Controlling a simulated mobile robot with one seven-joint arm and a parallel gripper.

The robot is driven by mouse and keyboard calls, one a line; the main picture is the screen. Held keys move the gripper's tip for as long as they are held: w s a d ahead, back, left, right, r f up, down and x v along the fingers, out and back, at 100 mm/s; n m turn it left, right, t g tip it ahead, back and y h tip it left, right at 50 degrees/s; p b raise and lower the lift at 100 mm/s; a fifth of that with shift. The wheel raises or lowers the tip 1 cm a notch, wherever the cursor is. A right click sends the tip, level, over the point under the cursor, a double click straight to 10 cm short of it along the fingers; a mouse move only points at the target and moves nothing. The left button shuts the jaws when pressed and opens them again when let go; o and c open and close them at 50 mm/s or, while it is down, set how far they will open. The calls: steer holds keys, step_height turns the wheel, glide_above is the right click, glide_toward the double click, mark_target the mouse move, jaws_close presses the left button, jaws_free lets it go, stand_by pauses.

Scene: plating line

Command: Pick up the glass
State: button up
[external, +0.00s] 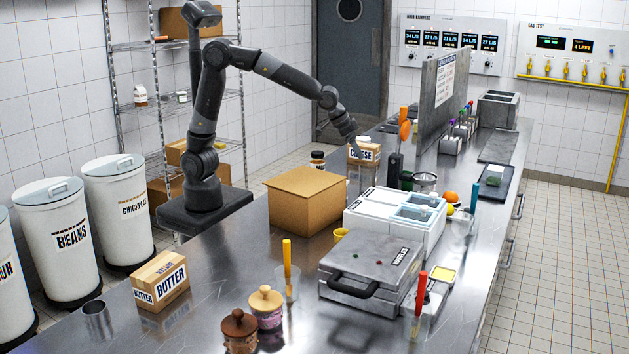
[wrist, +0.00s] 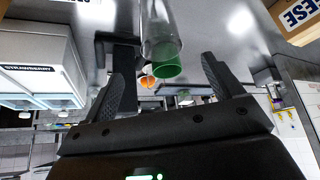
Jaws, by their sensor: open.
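In the wrist view a clear glass (wrist: 160,30) with a green end (wrist: 166,68) shows at the top centre. It lies in line with the gap between the fingers of my gripper (wrist: 168,72). My gripper is open, with one finger on each side of the picture's middle and nothing held. The glass looks to be beyond the fingertips; I cannot tell how far. In the external view my gripper (external: 354,139) is small, beside the cheese box (external: 365,155) on the counter. I cannot pick out this glass there.
The cheese box also shows at the wrist view's upper right (wrist: 296,18). A white strawberry-labelled bin (wrist: 35,55) stands at the left. In the external view a cardboard box (external: 306,200), a white container unit (external: 395,220) and an upright metal panel (external: 443,95) surround the reach area.

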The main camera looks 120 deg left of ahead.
mark_target(370, 171)
steer(key=x, duration=1.1)
steer(key=shift+w+a, duration=0.1)
steer(key=shift+a, duration=0.1)
steer(key=shift+c, duration=0.3)
steer(key=c, duration=1.1)
steer(key=shift+r, duration=0.15)
